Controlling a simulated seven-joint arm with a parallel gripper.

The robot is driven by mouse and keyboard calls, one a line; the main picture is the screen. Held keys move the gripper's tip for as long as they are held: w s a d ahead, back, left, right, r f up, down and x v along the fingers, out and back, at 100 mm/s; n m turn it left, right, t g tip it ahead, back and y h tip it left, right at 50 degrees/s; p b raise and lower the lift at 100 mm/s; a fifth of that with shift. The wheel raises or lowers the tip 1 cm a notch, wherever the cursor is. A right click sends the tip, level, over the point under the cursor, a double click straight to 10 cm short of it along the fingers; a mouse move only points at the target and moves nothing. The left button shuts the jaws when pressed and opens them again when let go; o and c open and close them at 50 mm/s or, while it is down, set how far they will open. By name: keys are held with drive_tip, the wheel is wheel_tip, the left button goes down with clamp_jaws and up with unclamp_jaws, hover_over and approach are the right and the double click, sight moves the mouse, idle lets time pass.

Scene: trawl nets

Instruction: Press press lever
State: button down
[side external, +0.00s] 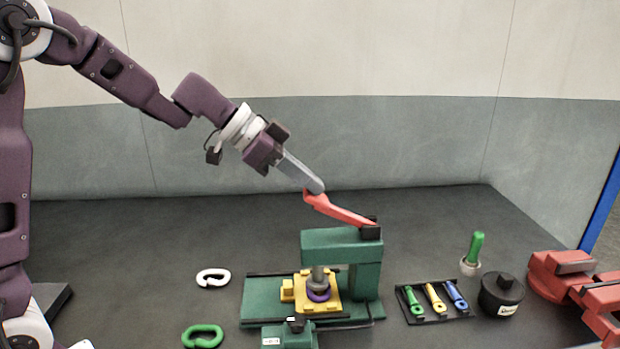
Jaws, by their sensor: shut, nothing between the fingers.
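The press lever (341,210) is a red bar hinged at a dark block on top of the green press (330,238). It slopes up to the left, with its free end raised. My gripper (316,187) is shut and empty, with its long grey fingers pointing down to the right. The fingertips are at the lever's raised end, and appear to touch or nearly touch it from above. Under the press head, a grey ram (318,276) stands over a purple ring (318,295) on a yellow fixture (333,303).
A white link (213,271) and a green link (203,329) lie left of the press. To the right are a tray (408,311) of coloured tools, a green-handled tool (476,247), a black pot (501,308) and a red vise (558,285). The back left table is clear.

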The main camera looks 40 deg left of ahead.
drive_tip(key=shift+f, duration=0.1)
drive_tip(key=s+a+f, duration=0.2)
drive_tip(key=s+f, duration=0.1)
drive_tip(key=f, duration=0.4)
drive_tip(key=shift+a, duration=0.35)
drive_tip(key=shift+f, duration=0.15)
wheel_tip(320, 180, up, 6)
drive_tip(key=s+a+r, duration=0.2)
drive_tip(key=s+a, duration=0.4)
drive_tip(key=shift+a+r, duration=0.15)
drive_tip(key=shift+a, duration=0.1)
drive_tip(key=shift+s+d, duration=0.1)
drive_tip(key=shift+s, duration=0.05)
idle(0.8)
